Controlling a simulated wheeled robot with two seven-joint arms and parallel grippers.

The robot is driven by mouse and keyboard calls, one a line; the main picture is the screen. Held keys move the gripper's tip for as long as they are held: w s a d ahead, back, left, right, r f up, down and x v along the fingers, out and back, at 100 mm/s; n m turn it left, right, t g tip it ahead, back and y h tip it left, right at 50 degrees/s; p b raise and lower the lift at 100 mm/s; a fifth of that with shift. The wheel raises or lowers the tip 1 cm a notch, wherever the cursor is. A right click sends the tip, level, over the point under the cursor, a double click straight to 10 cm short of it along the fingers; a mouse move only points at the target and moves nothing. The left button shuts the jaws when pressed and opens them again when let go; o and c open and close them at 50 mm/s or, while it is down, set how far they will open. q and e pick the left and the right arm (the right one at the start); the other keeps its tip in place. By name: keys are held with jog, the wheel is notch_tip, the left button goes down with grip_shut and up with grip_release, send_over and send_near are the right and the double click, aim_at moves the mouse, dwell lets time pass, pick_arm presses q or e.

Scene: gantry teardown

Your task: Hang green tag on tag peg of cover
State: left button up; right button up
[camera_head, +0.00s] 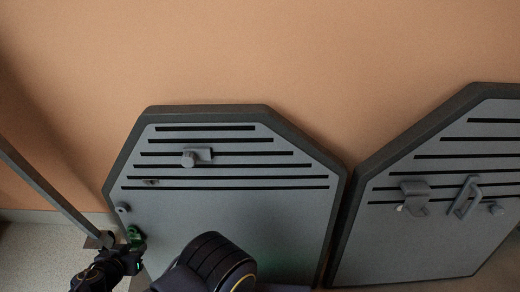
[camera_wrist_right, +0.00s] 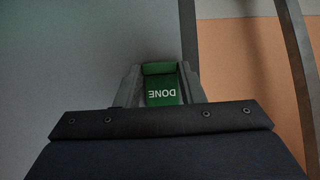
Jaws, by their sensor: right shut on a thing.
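The green tag (camera_head: 134,234) is in my right gripper (camera_head: 130,245), by the lower left edge of the left grey panel (camera_head: 230,225), which looks like the cover. In the right wrist view the tag (camera_wrist_right: 162,90) sits between the two fingers of the gripper (camera_wrist_right: 162,82), with "DONE" reading upside down. A small grey peg-like part (camera_head: 122,208) stands on the panel's left edge, a little above the tag. The tag and this part look apart. Whether it is the tag peg is unclear. My left gripper is not in view.
The left panel bears a knob with a bracket (camera_head: 196,157) and dark slots. A second slotted panel (camera_head: 430,235) with a hook (camera_head: 413,197) and a handle (camera_head: 466,197) stands at right. A slanted grey bar (camera_head: 50,192) runs close left of the gripper. The orange wall (camera_head: 260,50) is behind.

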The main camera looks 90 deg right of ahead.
jog(key=a+r+p, duration=0.1)
jog(key=a, duration=0.5)
jog(key=shift+s+a+r+p, duration=0.15)
jog(key=shift+s+r+p, duration=0.1)
jog(key=shift+p, duration=0.1)
dwell(0.3)
jog(key=shift+w, duration=0.1)
